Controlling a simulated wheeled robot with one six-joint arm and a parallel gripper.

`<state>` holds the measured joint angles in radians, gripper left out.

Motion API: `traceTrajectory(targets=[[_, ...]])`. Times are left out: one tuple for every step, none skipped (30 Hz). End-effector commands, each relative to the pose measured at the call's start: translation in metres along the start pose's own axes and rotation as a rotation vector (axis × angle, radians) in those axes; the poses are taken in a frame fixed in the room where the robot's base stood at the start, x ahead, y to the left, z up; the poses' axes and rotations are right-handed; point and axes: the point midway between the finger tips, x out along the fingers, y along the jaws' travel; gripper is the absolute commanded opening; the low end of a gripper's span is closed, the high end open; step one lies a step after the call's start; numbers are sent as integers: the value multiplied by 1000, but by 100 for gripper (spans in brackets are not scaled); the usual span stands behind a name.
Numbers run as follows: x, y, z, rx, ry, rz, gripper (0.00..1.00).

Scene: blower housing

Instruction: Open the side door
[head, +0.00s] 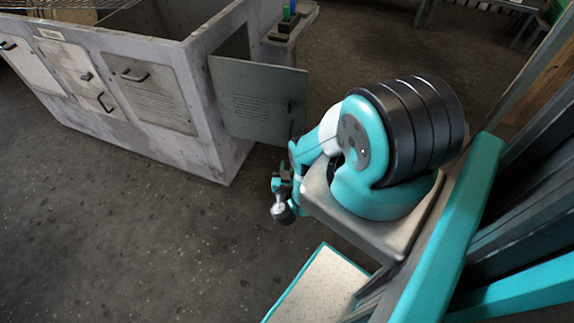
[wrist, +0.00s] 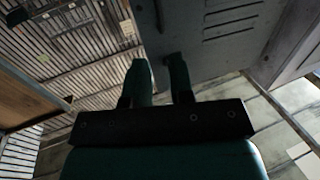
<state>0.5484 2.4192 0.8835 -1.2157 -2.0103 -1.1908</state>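The side door (head: 258,98) is a flat grey panel on the right side of the pale grey blower housing (head: 205,75). It stands swung outward, with a dark opening (head: 232,45) behind it. A small dark handle shows near its right edge. My gripper (head: 282,200) is low, in front of and below the door's right edge, partly hidden by my arm; contact cannot be told. In the wrist view, the two dark green fingers (wrist: 161,75) stand apart with a gap and nothing visible between them. A grey slotted panel (wrist: 215,30) shows beyond them.
The housing's front has several handled panels (head: 150,92), all flush. A small ledge with green and blue items (head: 288,18) is behind the door. Dark floor (head: 150,230) in front of the housing is clear. Wooden and metal structures stand at the right.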

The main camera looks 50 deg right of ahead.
Motion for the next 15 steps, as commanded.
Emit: traceTrajectory(targets=[[-5, 0, -1, 2, 2, 0, 22], [-8, 0, 0, 2, 1, 0, 22], [-10, 0, 0, 1, 1, 0, 22], [-13, 0, 0, 1, 1, -1, 22], [-14, 0, 0, 2, 2, -1, 22], [-16, 0, 0, 1, 1, -2, 22], [-18, 0, 0, 2, 1, -2, 22], [-19, 0, 0, 1, 1, -3, 22], [-20, 0, 0, 1, 1, -3, 22], [-21, 0, 0, 1, 0, -3, 22], [-22, 0, 0, 1, 0, -3, 22], [-22, 0, 0, 0, 1, -4, 22], [-22, 0, 0, 0, 1, -4, 22], [-22, 0, 0, 0, 1, -4, 22], [-22, 0, 0, 0, 1, -4, 22]])
